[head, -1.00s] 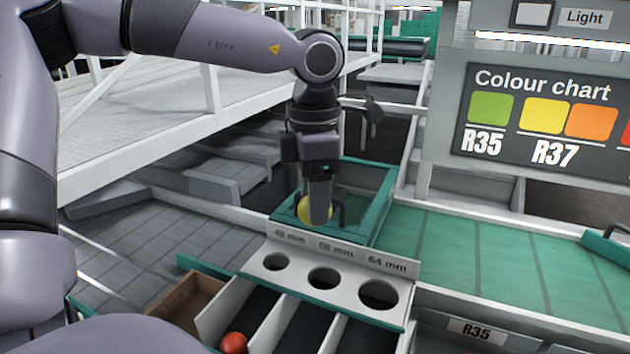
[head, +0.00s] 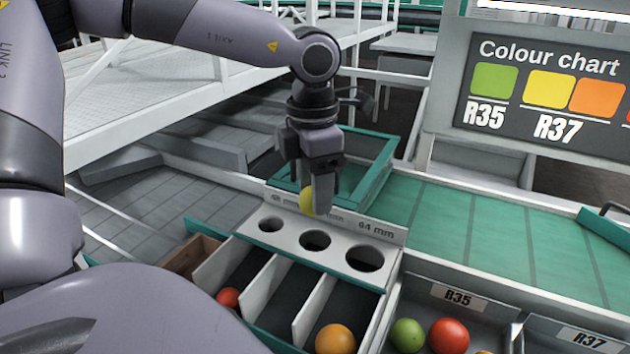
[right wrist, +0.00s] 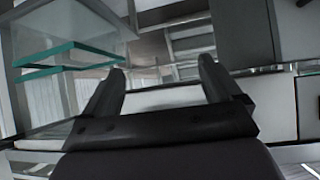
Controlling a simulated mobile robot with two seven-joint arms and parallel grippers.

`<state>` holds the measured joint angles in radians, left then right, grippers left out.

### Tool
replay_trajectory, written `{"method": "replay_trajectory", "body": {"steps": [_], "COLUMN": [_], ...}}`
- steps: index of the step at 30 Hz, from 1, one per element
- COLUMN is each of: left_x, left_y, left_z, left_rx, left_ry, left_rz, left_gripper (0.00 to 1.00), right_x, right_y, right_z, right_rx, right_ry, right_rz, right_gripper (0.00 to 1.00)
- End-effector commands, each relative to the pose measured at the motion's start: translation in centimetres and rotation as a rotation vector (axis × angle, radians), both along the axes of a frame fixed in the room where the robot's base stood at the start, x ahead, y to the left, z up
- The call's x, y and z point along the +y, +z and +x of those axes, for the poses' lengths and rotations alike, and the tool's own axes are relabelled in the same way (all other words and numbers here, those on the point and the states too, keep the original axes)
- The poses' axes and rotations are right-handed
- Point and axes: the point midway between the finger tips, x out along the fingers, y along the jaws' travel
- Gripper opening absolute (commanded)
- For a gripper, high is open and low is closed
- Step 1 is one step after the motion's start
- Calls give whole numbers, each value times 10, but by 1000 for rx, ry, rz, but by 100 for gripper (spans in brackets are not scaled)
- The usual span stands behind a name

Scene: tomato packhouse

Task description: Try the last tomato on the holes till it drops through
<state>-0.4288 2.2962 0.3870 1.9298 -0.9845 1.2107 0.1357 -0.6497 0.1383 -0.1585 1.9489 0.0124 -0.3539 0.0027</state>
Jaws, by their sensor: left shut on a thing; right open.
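My left gripper (head: 318,190) is shut on a yellow tomato (head: 307,201), partly hidden by the fingers. It holds the tomato at the back edge of the sizing board (head: 288,241), in front of the labels. The board has three round holes growing from left to right: the small hole (head: 270,225), the middle hole (head: 315,240) and the large hole (head: 365,257), with the large one marked 64 mm. My right gripper (right wrist: 160,80) is open and empty in the right wrist view.
Under the board, a red tomato (head: 228,298) lies in the left lane and an orange one (head: 335,339) in the right lane. A green tomato (head: 407,335) and a red tomato (head: 449,335) lie in the R35 bin (head: 416,295). A green-rimmed tray (head: 377,178) stands behind.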

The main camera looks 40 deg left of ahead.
Motion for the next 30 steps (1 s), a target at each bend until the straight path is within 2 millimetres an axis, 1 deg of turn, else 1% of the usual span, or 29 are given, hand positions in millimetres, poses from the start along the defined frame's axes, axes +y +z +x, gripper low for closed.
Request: {"method": "replay_trajectory", "body": {"steps": [1, 11, 12, 15, 20, 30], "left_x": [0, 0, 0, 0, 0, 0], "left_y": [-6, -37, -43, -51, -57, -57], "left_z": [0, 0, 0, 0, 0, 0], "left_rx": [1, 1, -1, -1, -1, -1], "left_ry": [0, -1, -1, -1, -2, -2], "left_rz": [-1, -2, -1, 0, 0, 0], "left_gripper": [39, 39, 39, 39, 39, 39], "right_x": [0, 0, 0, 1, 1, 2], "right_y": [-4, -20, -27, -36, -42, -36], "right_z": [0, 0, 0, -1, -1, 2], "right_rx": [0, 1, 1, 4, 6, -4], "right_ry": [-1, 0, 0, -1, -1, 1], "right_rz": [1, 1, 2, 2, 5, 8], "right_gripper": [92, 92, 92, 92, 92, 92]}}
